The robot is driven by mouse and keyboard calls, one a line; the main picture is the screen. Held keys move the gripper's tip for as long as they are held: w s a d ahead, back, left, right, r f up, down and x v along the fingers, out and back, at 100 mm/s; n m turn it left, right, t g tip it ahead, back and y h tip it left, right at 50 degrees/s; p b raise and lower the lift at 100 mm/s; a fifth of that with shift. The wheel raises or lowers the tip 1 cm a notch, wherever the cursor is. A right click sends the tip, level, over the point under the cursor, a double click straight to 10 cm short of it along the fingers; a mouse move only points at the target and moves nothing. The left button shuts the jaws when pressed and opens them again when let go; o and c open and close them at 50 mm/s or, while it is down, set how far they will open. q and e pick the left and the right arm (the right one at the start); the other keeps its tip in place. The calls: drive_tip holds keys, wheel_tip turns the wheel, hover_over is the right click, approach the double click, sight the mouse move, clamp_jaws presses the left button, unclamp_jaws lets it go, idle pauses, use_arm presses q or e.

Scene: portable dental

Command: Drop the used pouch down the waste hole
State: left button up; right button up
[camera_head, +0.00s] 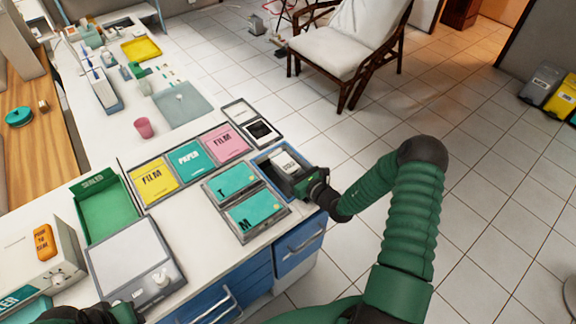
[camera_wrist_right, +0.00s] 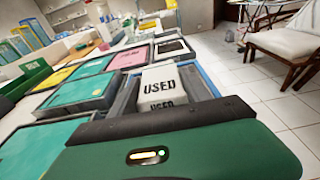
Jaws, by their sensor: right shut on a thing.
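The used pouch (camera_head: 285,161) is white, and the wrist view shows the word USED on the pouch (camera_wrist_right: 160,85). It is at the blue-rimmed opening (camera_head: 262,162) at the counter's right edge, with a dark interior around it. My right gripper (camera_head: 304,180) is shut on the pouch, low over the right side of that opening. The green body of the gripper (camera_wrist_right: 170,120) hides its lower part in the wrist view. I cannot tell whether the blue-rimmed opening is the waste hole. My left arm shows only in part at the bottom left, its jaws unclear.
Teal lidded boxes (camera_head: 256,215) stand just left of the opening, with yellow, teal and pink boxes (camera_head: 188,160) behind. A grey tray with a black panel (camera_head: 262,131) lies behind it. A green tray (camera_head: 108,212) and a white device (camera_head: 133,262) are at left.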

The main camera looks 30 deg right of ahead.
drive_tip(key=shift+d+f, duration=0.1)
drive_tip(key=shift+d, duration=0.3)
drive_tip(key=o, duration=1.4)
drive_tip(key=shift+s, duration=0.1)
drive_tip(key=s+r, duration=0.1)
drive_tip(key=s, duration=0.4)
drive_tip(key=s+d, duration=0.1)
drive_tip(key=s, duration=0.5)
drive_tip(key=s+r+b, duration=0.1)
drive_tip(key=s, duration=0.4)
drive_tip(key=shift+s+d+r, duration=0.15)
drive_tip(key=shift+r, duration=0.15)
